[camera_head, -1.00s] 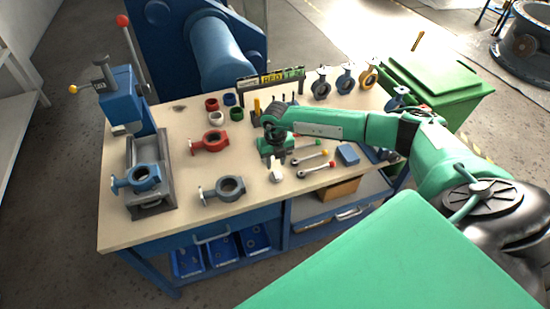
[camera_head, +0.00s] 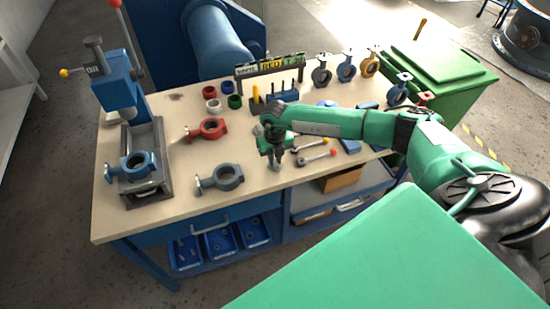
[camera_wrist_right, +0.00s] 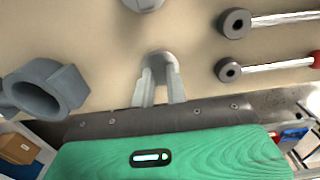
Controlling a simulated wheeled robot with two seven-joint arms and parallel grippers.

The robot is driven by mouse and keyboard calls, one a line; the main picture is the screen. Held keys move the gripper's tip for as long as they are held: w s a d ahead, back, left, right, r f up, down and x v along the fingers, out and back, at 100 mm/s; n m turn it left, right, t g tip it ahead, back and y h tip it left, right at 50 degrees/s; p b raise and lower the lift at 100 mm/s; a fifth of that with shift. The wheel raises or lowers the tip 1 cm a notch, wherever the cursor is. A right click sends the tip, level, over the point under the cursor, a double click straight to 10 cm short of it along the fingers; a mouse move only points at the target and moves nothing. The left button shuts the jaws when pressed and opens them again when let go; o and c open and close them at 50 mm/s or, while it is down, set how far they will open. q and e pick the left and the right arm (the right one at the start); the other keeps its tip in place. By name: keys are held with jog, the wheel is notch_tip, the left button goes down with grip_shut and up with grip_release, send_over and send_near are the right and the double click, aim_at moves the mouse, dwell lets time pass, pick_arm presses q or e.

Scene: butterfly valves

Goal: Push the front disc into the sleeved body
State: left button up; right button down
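My right gripper (camera_head: 275,164) points down at the bench's front part. In the right wrist view its two fingers (camera_wrist_right: 160,82) stand apart on either side of a small grey disc (camera_wrist_right: 160,60). I cannot tell whether they touch it. The grey valve body (camera_head: 227,178) lies flat, left of the gripper; it also shows in the right wrist view (camera_wrist_right: 45,90). A blue valve body (camera_head: 135,166) lies on the press base, and a red valve body (camera_head: 209,130) lies farther back. I cannot make out which body holds a sleeve. My left gripper is not in view.
The blue press (camera_head: 118,85) stands at the bench's left end. Several coloured rings (camera_head: 235,101) lie behind the red body. Two levers (camera_head: 318,159) lie right of my gripper. The bench top (camera_head: 190,210) is bare in front of the grey body.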

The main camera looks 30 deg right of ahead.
aim_at(275, 163)
dwell(0.4)
jog(key=shift+r+p, duration=0.95)
jog(key=shift+r, duration=0.6)
